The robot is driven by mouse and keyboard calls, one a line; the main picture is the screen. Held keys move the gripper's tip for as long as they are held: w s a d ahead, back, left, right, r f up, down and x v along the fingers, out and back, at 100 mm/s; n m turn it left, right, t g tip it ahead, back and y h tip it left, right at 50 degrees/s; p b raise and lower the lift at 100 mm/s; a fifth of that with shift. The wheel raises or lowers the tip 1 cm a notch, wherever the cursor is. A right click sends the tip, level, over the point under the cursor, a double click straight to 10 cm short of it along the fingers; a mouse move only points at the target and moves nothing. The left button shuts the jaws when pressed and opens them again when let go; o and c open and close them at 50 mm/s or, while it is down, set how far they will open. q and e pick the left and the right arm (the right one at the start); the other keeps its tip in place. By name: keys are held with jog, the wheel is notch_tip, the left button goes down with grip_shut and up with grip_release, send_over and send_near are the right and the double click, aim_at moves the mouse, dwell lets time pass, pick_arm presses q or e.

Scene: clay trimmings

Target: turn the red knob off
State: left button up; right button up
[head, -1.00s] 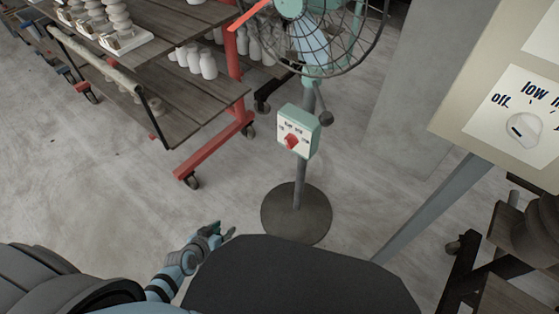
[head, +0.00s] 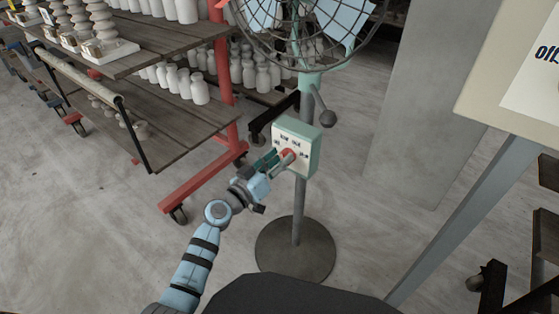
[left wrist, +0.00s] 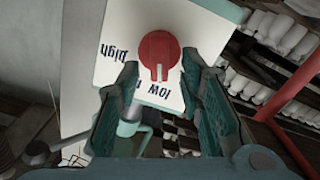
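The red knob (head: 288,153) sits on the white face of a pale green control box (head: 312,150) on the fan's stand. In the left wrist view the round red knob (left wrist: 158,55) has a white pointer line toward the bottom of the picture, near the "low" lettering; "high" is readable further left. My left gripper (head: 279,158) is at the box face in the head view. Its fingers (left wrist: 161,68) are open, one on each side of the knob's lower part; I cannot tell whether they touch it. The fingers hide some lettering. My right gripper is not in view.
The caged fan (head: 305,30) rises above the box, on a pole with a round dark base (head: 295,262). A wooden shelf cart (head: 170,135) with red legs and white bottles stands left. A beige panel (head: 490,85) is at right. Floor at lower left is clear.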

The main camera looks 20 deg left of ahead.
pick_arm(q)
jog(key=shift+w+d, duration=0.15)
jog(key=shift+w, duration=0.15)
grip_shut()
